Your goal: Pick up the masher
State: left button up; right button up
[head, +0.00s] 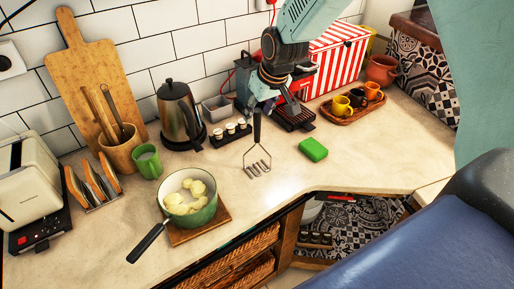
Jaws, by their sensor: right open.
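The masher (257,153) has a black handle and a bent metal wire head. It is on the middle of the counter, with the handle pointing away toward the back. My right gripper (270,98) comes down from the top, just beyond and above the end of the handle. It is open, and its fingertips are dark against the machine behind, so I cannot tell whether they touch the handle. My left gripper is not in view.
A green pot (190,213) with pale chunks sits on a wooden board at the front left. A green sponge (313,149) lies right of the masher. A kettle (178,112) and a dark machine (296,118) stand behind. Counter around the wire head is clear.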

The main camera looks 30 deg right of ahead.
aim_at(259, 116)
jog(key=shift+f, duration=1.3)
jog(key=shift+w+f, duration=0.5)
jog(key=shift+w, duration=0.15)
jog(key=shift+s+r, duration=0.3)
jog(key=shift+s, duration=0.15)
jog(key=c, duration=0.6)
jog(key=shift+w+f, duration=0.2)
jog(key=shift+w, duration=0.05)
grip_shut()
jog(key=shift+s+a, duration=0.1)
